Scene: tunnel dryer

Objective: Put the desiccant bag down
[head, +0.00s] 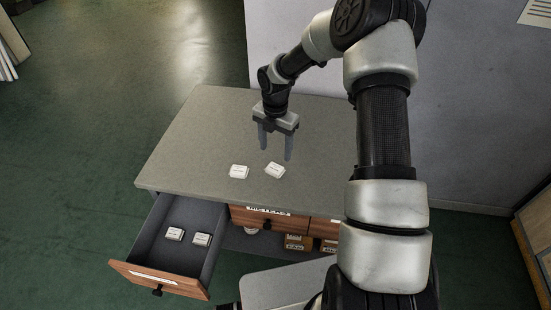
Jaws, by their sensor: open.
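Two small white desiccant bags lie on the grey counter top (200,125), a left one (239,172) and a right one (275,170), with a small gap between them. Two more white bags lie in the open drawer (152,243), a left one (174,234) and a right one (202,239). My gripper (275,153) points down over the counter, with its fingers apart and nothing between them. It appears just behind the right counter bag. Its exact height above the counter is hard to tell.
The drawer is pulled out at the counter's front left. A closed wooden drawer (285,221) is beside it, with small boxes (297,242) on a shelf below. A pale wall stands behind the counter. The counter's left part is clear.

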